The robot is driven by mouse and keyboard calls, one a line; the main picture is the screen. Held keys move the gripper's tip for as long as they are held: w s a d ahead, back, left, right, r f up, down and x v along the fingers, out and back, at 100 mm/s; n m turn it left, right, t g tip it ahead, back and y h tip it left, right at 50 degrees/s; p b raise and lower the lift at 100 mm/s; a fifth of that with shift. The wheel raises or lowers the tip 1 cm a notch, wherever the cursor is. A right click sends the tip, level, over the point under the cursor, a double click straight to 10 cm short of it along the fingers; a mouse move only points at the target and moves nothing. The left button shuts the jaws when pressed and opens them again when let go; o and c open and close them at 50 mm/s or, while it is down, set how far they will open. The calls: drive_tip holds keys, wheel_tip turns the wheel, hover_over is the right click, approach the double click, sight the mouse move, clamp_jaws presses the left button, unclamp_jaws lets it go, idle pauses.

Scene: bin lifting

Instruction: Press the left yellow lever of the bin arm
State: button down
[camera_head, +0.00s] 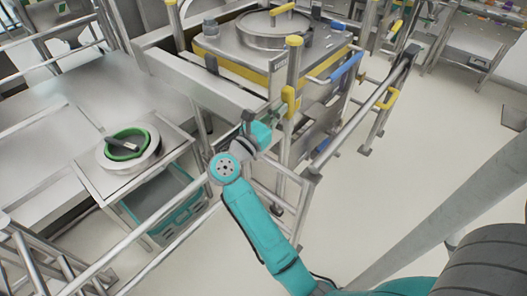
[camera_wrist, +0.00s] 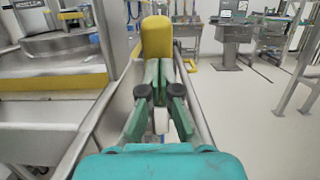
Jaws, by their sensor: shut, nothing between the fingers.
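The left yellow lever (camera_head: 289,94) is on the left upright of the metal bin arm (camera_head: 330,148) in the head view. In the wrist view the yellow lever (camera_wrist: 157,38) is a rounded upright block straight ahead of the fingers. My gripper (camera_head: 283,108) is beside the lever in the head view. In the wrist view the green fingers of my gripper (camera_wrist: 161,68) are together at their tips, with nothing between them. The tips overlap the lower part of the lever; I cannot tell whether they touch it.
A second yellow lever (camera_head: 387,98) is on the right side of the bin arm. A steel station with a round lid (camera_head: 272,30) stands behind. A teal crate (camera_head: 165,208) sits under the left bench. Open floor (camera_head: 440,130) lies to the right.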

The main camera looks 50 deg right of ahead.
drive_tip(key=shift+d+r, duration=0.4)
drive_tip(key=shift+d, duration=0.4)
drive_tip(key=shift+d, duration=0.1)
